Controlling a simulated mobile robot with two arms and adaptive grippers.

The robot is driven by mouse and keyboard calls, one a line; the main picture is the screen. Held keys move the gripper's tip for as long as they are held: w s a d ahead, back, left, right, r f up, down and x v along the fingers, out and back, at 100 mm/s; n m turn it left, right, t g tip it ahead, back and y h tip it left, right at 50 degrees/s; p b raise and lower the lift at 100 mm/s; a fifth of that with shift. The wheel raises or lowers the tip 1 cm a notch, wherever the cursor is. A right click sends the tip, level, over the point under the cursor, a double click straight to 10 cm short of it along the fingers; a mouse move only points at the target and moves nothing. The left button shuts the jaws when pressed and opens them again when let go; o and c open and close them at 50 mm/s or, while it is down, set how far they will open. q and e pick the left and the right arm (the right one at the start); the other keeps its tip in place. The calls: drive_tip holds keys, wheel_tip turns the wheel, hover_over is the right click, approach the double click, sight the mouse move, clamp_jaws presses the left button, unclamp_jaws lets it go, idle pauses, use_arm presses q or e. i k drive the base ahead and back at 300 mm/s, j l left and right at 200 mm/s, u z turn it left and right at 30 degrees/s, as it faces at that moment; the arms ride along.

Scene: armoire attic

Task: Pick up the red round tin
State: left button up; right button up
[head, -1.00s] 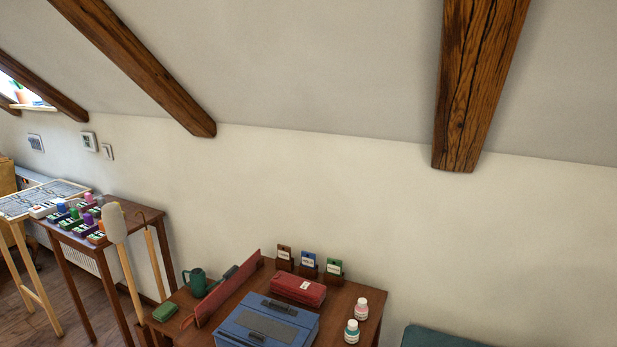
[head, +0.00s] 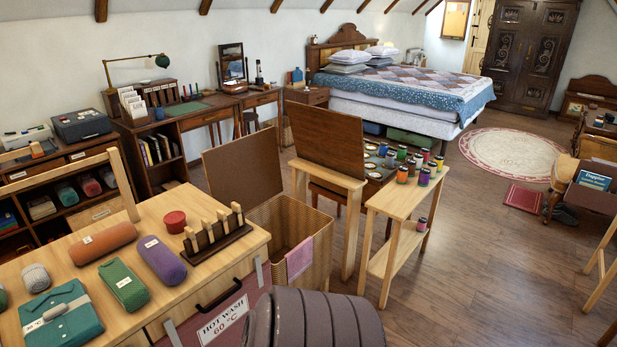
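A small red round tin (head: 175,221) stands upright on the light wooden cabinet top (head: 215,260) at the lower left. It is just left of a dark rack with upright wooden pegs (head: 217,236). Several coloured jars (head: 423,176) stand on a narrow stand further right; a red one among them is small in view. Neither of my grippers shows in this view. A dark grey ribbed round shape at the bottom middle may be part of me; I cannot tell.
Rolled cloths (head: 162,260) and a folded teal garment (head: 60,318) lie on the cabinet top. An open wicker hamper (head: 292,238) stands beside it. A bed (head: 400,95) and desk (head: 205,112) stand further back.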

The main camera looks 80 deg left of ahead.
sight(179, 229)
drive_tip(key=u, duration=3.65)
drive_tip(key=i+l+z, duration=0.2)
drive_tip(key=i+l, duration=0.3)
drive_tip(key=i, duration=0.15)
